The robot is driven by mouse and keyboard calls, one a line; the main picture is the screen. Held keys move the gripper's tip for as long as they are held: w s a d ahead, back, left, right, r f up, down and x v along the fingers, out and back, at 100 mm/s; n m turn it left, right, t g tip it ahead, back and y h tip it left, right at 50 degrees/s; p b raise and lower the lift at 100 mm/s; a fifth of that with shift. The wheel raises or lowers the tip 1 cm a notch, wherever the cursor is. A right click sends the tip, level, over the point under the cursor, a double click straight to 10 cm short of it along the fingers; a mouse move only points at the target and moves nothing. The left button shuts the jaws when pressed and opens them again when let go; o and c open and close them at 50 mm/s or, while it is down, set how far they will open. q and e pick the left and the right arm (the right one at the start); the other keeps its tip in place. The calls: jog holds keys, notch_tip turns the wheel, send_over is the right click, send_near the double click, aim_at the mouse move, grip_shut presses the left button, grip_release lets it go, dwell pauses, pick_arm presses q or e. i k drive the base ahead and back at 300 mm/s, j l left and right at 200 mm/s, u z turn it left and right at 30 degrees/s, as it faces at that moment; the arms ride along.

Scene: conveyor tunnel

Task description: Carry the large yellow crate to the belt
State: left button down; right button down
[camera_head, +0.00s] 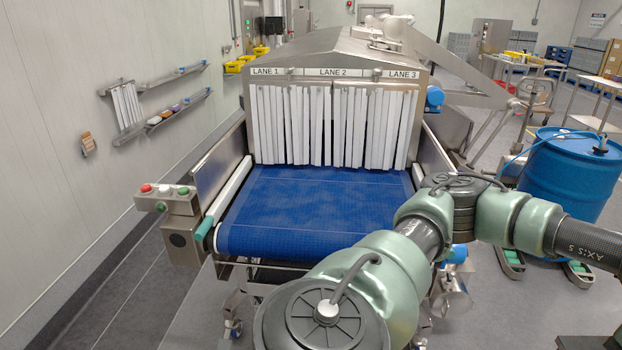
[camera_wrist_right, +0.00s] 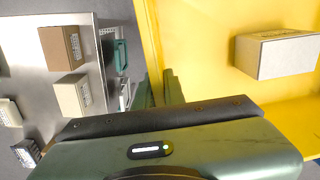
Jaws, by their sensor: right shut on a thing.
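The yellow crate (camera_wrist_right: 195,45) fills the right part of the right wrist view, and only part of it shows. A whitish box (camera_wrist_right: 275,55) is inside it. My right gripper (camera_wrist_right: 160,90) is shut on the crate's near wall, one finger on each side. In the head view the blue belt (camera_head: 310,215) lies empty in front of the white strip curtain, under the LANE 1, LANE 2 and LANE 3 signs. The crate and both grippers are out of the head view. My right arm reaches out of it at the right.
A steel surface (camera_wrist_right: 100,60) beside the crate holds a brown box (camera_wrist_right: 62,48), a cream box (camera_wrist_right: 73,95) and other small items. A button box (camera_head: 167,197) stands at the belt's left front corner. A blue drum (camera_head: 567,180) stands at the right.

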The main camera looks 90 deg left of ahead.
aim_at(328, 196)
jog(key=u, duration=2.3)
